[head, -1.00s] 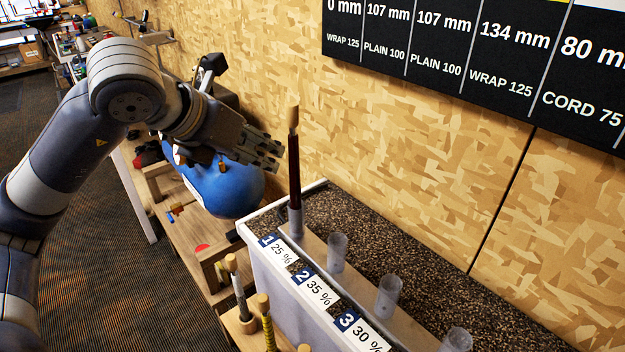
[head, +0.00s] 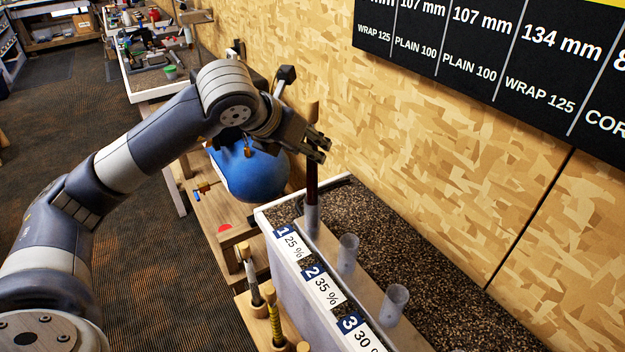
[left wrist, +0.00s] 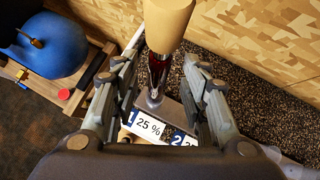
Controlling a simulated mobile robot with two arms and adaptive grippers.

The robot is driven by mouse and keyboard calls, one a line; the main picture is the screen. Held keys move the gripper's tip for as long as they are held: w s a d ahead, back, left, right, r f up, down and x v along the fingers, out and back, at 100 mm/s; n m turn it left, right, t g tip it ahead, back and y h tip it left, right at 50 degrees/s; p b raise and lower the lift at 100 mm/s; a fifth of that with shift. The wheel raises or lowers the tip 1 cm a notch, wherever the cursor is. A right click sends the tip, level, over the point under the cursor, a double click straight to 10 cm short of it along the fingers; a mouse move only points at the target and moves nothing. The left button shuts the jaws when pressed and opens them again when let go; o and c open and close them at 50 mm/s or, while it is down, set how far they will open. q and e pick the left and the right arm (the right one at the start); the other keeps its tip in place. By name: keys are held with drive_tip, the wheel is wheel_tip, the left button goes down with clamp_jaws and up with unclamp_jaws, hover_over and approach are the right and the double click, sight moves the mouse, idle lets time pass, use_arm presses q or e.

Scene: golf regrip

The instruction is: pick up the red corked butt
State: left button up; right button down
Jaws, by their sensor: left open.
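The red corked butt (head: 312,182) stands upright in the clear tube at the place labelled 1. Its shaft is dark red and a tan cork (head: 313,112) tops it. My left gripper (head: 322,149) is open at the upper shaft, just below the cork, and its fingers hide part of the shaft. In the left wrist view the cork (left wrist: 168,22) is large at the top, and the red shaft (left wrist: 158,70) shows between the two spread fingers (left wrist: 160,75). I cannot tell whether either finger touches it. My right gripper is not in view.
Empty clear tubes (head: 347,255) stand in a row beside labels 2 and 3 on the white-edged, dark speckled bench top. A blue ball (head: 250,176) lies behind my left wrist. Other cork-topped butts (head: 252,280) stand lower left. The chipboard wall (head: 450,170) is close behind.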

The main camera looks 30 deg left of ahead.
use_arm(q)
drive_tip(key=shift+x, duration=1.45)
drive_tip(key=shift+a, duration=0.1)
clamp_jaws()
drive_tip(key=shift+r, duration=0.1)
drive_tip(key=shift+r, duration=0.15)
